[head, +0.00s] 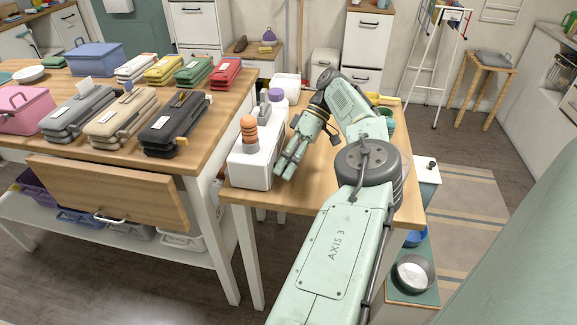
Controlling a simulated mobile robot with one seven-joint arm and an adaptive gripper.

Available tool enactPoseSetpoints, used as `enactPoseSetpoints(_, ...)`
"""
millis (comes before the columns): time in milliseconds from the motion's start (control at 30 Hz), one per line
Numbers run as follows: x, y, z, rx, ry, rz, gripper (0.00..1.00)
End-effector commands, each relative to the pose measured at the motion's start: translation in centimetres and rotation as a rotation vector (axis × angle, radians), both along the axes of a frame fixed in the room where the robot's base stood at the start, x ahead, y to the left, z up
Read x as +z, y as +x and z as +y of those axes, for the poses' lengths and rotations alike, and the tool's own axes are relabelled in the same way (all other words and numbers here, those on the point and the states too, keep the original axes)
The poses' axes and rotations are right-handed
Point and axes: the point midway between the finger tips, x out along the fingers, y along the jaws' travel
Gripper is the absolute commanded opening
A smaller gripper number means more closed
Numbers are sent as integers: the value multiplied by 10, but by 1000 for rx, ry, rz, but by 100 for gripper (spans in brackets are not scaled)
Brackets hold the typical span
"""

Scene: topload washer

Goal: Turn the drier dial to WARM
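No dial, WARM marking or machine that I can identify as the drier shows in the head view. My gripper (287,168), pale green with dark joints, points down over the left part of the wooden side table (318,185). It is just right of a white box-shaped item (249,172). I cannot tell whether they touch. The fingers look close together, but whether they are open or shut is unclear at this size. No held object can be made out. My forearm and upper arm hide part of the table.
An orange ribbed item (249,128) and a purple-capped container (277,97) stand at the white box. A metal bowl (413,273) sits low at the right.

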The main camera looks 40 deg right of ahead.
Motion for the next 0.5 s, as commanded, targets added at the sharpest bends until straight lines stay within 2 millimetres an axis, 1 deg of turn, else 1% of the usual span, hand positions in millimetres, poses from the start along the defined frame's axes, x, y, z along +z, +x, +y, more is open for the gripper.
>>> enactPoseSetpoints(500,0,-1,-1,-2,-6,-4,36)
